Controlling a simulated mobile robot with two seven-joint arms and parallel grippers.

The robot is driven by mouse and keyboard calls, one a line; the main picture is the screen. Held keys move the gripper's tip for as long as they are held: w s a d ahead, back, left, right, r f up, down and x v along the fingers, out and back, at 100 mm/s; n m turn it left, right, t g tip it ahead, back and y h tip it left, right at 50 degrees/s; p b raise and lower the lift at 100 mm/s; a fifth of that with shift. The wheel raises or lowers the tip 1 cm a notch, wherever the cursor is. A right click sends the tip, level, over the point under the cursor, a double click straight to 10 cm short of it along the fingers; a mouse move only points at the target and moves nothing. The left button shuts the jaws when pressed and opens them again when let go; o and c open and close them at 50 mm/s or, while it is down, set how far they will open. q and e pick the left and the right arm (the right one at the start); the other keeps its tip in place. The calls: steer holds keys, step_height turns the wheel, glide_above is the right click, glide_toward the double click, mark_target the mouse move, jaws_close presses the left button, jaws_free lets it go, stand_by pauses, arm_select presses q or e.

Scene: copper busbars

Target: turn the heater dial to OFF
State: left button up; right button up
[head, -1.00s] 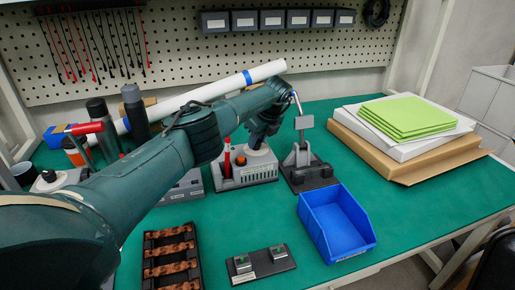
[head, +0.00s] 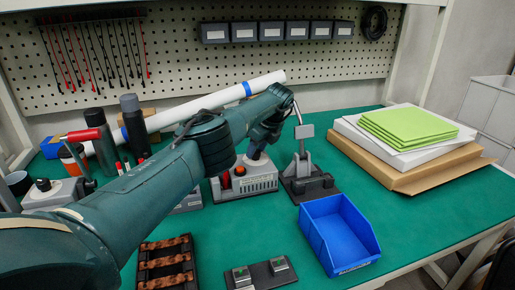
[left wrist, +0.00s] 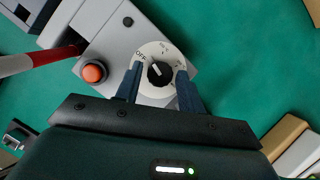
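The heater is a light grey box (head: 262,184) on the bench in the head view, partly behind my left arm. In the left wrist view its top (left wrist: 108,28) shows an orange button (left wrist: 93,71) and a white dial plate (left wrist: 151,91) with a black knob (left wrist: 160,74). The word OFF is printed at the plate's upper left. A white mark on the knob points up and slightly left, towards the OFF side; its exact setting is unclear. My left gripper (left wrist: 160,71) is open, one finger on each side of the knob, with gaps visible. It is over the dial in the head view (head: 258,152). My right gripper is out of view.
A red and white rod-like thing (left wrist: 40,59) stands beside the button. A grey stand (head: 303,166) is right of the heater, with a blue bin (head: 340,238) in front. The right front bench is clear.

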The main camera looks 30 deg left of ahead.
arm_select(q)
steer(key=shift+o, duration=1)
steer(key=shift+r, duration=0.1)
steer(key=shift+d+r+p, duration=0.15)
steer(key=shift+r+p, duration=0.15)
steer(key=shift+r, duration=0.05)
steer(key=p+v, duration=0.1)
steer(key=v, duration=1.1)
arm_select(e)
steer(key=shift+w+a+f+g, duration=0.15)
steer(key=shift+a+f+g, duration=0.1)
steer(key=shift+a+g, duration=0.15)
arm_select(q)
steer(key=shift+r, duration=0.1)
